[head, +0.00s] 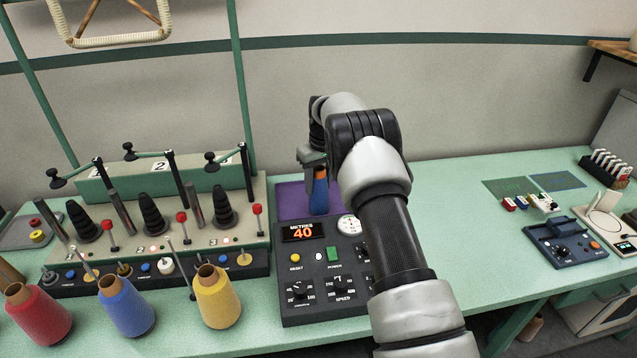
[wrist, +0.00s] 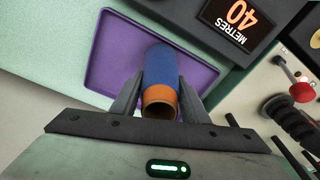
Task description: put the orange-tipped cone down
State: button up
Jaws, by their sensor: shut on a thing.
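The orange-tipped cone (head: 320,198) is a small blue cone with an orange top. It is upright in the head view, over the purple tray (head: 290,200) behind the control box. My gripper (head: 314,162) is shut on it near its orange tip. In the wrist view the two fingers (wrist: 160,100) press on both sides of the cone (wrist: 163,68), whose orange end faces the camera. The purple tray (wrist: 108,60) spreads behind it with bare surface around it. I cannot tell whether the cone's base touches the tray.
The control box (head: 310,265) with a red 40 display stands in front of the tray. Red (head: 38,315), blue (head: 126,305) and yellow (head: 218,297) cones and a spindle rack (head: 160,235) are at left.

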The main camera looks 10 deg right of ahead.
jog(key=shift+f, duration=0.1)
jog(key=o, duration=1.3)
jog(key=shift+c, duration=0.2)
